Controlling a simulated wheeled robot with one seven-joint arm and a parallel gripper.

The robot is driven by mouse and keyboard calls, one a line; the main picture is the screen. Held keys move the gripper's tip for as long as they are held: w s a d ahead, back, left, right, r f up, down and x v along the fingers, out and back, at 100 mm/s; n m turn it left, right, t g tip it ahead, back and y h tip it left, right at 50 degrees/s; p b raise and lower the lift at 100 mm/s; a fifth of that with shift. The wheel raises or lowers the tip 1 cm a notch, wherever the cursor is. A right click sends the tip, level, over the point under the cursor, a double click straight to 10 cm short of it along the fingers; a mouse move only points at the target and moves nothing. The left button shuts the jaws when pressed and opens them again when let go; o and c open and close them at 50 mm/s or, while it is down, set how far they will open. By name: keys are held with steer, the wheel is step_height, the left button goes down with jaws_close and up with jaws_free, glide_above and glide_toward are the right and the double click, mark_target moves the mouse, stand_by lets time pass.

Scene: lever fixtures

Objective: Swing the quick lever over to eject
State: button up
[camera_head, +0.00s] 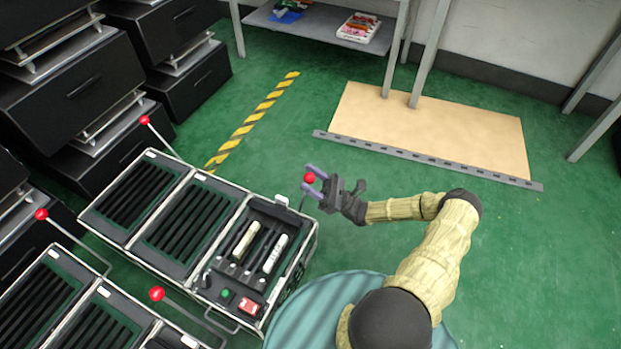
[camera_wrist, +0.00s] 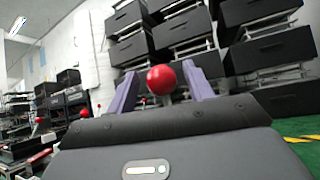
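A lever with a red ball knob (camera_head: 309,178) stands up at the right rear corner of the open black fixture box (camera_head: 312,248). Its thin rod runs from the box edge up to the knob. My gripper (camera_head: 316,180) is at this knob, with its two purple fingers reaching left on either side of it. In the wrist view the red knob (camera_wrist: 161,79) sits between the spread fingers (camera_wrist: 160,84), with a gap on both sides. The gripper is open. No label shows which lever is the quick one.
Other red-knobbed levers stand at the box's far left (camera_head: 144,120), at the left edge (camera_head: 41,214) and in front (camera_head: 157,293). Black drawer units (camera_head: 85,95) are stacked at the left. A shelf table (camera_head: 330,22) stands behind.

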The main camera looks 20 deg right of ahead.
steer(key=b+v, duration=0.9)
steer(key=v, duration=0.8)
steer(key=shift+f, duration=0.1)
